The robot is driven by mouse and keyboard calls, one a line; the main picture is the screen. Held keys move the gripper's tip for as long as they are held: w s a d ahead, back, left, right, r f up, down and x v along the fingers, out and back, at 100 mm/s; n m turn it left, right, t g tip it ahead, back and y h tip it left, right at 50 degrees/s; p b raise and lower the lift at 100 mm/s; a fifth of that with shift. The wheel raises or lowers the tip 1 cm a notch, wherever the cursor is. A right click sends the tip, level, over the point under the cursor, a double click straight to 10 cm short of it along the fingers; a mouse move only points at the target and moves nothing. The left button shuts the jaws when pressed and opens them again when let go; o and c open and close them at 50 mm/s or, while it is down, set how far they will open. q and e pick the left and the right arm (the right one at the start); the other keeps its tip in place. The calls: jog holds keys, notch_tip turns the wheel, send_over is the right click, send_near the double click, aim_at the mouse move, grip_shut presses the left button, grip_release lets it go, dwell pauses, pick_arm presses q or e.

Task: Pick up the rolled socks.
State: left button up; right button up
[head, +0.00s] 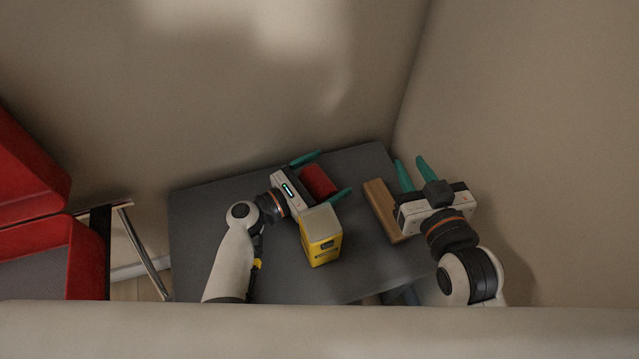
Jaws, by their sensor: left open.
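The rolled socks appear as a red roll (319,181) on the dark grey table, toward its back. My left gripper (334,172) is open, with one teal finger on each side of the red roll. I cannot tell whether the fingers touch it. The gripper body hides part of the roll's near left end. My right gripper (411,160) is at the table's right side, with its two teal fingers apart and nothing seen between them.
A yellow box with a pale top (321,245) stands just in front of my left gripper. A brown wooden block (380,205) lies beside my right gripper. The grey table (210,215) is bare on the left. Walls rise behind and right. A red chair (85,265) is at left.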

pick_arm(q)
jog(key=shift+w+d, duration=0.15)
jog(key=shift+d, duration=0.1)
jog(key=c, duration=1)
jog(key=shift+r, duration=0.1)
